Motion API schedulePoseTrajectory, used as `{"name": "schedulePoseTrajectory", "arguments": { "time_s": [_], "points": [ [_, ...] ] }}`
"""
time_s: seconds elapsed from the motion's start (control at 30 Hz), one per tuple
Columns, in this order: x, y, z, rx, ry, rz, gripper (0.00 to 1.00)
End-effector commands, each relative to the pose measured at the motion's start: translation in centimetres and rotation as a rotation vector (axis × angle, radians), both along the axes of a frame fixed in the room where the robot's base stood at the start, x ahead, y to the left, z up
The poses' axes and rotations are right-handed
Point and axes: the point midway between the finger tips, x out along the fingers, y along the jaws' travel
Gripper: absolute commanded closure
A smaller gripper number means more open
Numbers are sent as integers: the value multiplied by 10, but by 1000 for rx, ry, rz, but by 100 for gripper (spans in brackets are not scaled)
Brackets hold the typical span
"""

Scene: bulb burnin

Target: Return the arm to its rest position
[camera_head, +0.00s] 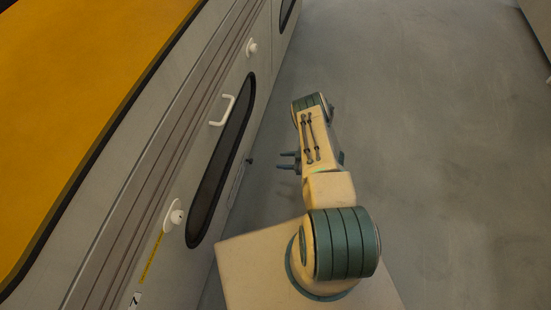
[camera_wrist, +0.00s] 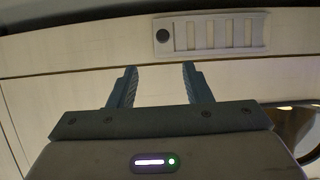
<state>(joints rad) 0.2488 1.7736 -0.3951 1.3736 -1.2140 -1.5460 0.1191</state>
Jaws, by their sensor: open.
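My arm is folded over my base in the head view, with its elbow bent and the forearm reaching up the picture. My gripper (camera_head: 288,161) points left toward the grey cabinet side, and its two dark fingers are apart. In the wrist view my gripper (camera_wrist: 158,76) also shows open, with nothing between the fingers. Beyond the fingertips is a pale panel wall (camera_wrist: 70,90), and clear space appears to lie between them and it.
A long grey cabinet (camera_head: 130,190) with an orange top (camera_head: 80,80) runs along the left. A white handle (camera_head: 223,110), a dark oval window (camera_head: 222,160) and white round fittings (camera_head: 174,217) are on its side. A slotted vent (camera_wrist: 212,34) shows in the wrist view. Grey floor (camera_head: 440,130) is clear at right.

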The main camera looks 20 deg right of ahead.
Motion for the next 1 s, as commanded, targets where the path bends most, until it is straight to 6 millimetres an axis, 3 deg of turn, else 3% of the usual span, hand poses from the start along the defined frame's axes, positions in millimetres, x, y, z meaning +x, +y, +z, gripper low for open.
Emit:
{"name": "schedulePoseTrajectory", "arguments": {
  "time_s": [0.7,0.77,0.87,1.0],
  "points": [
    [1,-5,7,-8,-3,-5,55],
    [10,-8,16,-26,-10,-18,55],
    [36,-16,46,-83,-29,-62,55],
    [85,-33,109,-198,-54,-166,55]
  ]
}}
